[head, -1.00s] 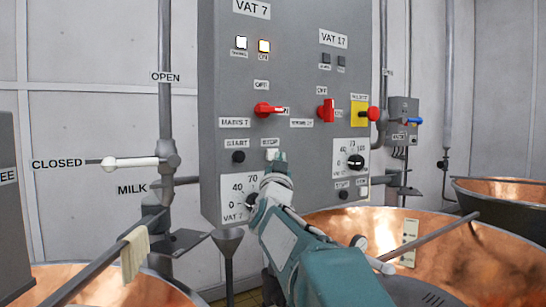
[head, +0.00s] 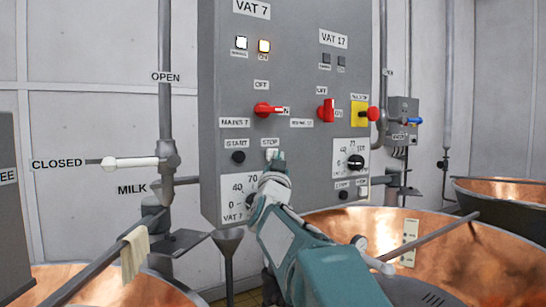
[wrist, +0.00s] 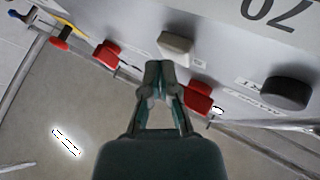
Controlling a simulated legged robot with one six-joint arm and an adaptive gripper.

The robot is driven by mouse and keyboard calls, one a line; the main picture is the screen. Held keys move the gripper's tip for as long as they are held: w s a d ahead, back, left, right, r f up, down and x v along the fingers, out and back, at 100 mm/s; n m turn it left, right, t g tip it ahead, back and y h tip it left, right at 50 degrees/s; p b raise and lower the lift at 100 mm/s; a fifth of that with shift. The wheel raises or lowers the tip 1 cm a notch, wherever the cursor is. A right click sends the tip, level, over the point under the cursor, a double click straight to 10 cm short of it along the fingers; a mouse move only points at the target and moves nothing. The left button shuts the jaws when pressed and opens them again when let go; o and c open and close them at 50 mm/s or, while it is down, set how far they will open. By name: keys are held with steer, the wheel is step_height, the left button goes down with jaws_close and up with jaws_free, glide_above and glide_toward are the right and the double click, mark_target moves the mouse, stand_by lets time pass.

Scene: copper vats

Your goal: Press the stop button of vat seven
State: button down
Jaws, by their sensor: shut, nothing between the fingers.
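The white stop button (head: 271,154) of vat seven sits under a STOP label on the left half of the grey control panel (head: 219,60). It also shows in the wrist view (wrist: 177,44), just beyond my fingertips. My gripper (head: 276,160) is shut and empty, its tip at the lower edge of the button in the head view. In the wrist view its fingers (wrist: 160,69) meet close to the button; I cannot tell whether they touch it. The black start button (head: 238,157) is left of the stop button. Both VAT 7 lamps (head: 252,44) are lit.
The red mains switch (head: 267,110) is above the stop button. A dial (head: 241,198) is below, partly hidden by my arm. Copper vats (head: 465,255) stand below.

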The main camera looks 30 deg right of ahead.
steer(key=shift+w, duration=0.2)
steer(key=shift+a+r, duration=0.15)
steer(key=shift+r, duration=0.1)
stand_by(0.7)
steer(key=shift+w+a, duration=0.1)
steer(key=shift+w, duration=0.1)
stand_by(0.5)
steer(key=shift+s+d+f, duration=0.2)
steer(key=shift+f, duration=0.1)
stand_by(0.3)
steer(key=s, duration=0.5)
steer(key=shift+s+d, duration=0.1)
steer(key=shift+s, duration=0.1)
stand_by(0.8)
